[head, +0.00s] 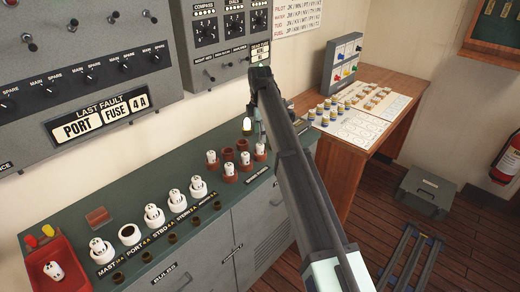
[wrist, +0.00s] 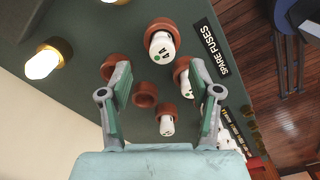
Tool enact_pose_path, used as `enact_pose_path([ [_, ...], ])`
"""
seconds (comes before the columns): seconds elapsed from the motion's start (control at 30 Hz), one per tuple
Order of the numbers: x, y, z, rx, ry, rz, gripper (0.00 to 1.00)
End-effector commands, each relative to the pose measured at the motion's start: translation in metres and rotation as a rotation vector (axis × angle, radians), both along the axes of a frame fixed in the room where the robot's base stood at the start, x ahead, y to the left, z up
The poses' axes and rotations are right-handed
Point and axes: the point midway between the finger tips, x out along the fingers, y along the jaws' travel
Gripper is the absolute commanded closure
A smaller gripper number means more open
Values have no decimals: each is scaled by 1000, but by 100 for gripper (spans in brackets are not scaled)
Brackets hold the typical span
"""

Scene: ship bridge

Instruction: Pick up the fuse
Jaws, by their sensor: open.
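My gripper (wrist: 155,75) is open and empty above these sockets. The large fuse is just beyond the gap between the fingertips. In the head view my arm hides most of the gripper.
A row of white holders has fuses, but the PORT holder (head: 130,234) looks empty. A red tray (head: 32,256) holds another white fuse. A lit bulb (wrist: 43,63) stands near the sockets.

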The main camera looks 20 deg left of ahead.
Motion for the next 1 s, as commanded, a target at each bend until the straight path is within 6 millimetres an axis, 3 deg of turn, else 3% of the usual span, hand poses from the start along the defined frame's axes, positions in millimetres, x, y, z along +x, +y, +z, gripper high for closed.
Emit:
enact_pose_path([
  [0.27,-2,-1,-14,-1,2,0,37],
  [0.57,-3,-2,-51,-1,1,0,37],
  [0.8,-2,-2,-55,0,0,0,37],
  [0.83,-2,-2,-55,0,0,0,41],
  [1.0,-2,-2,-55,0,0,0,100],
])
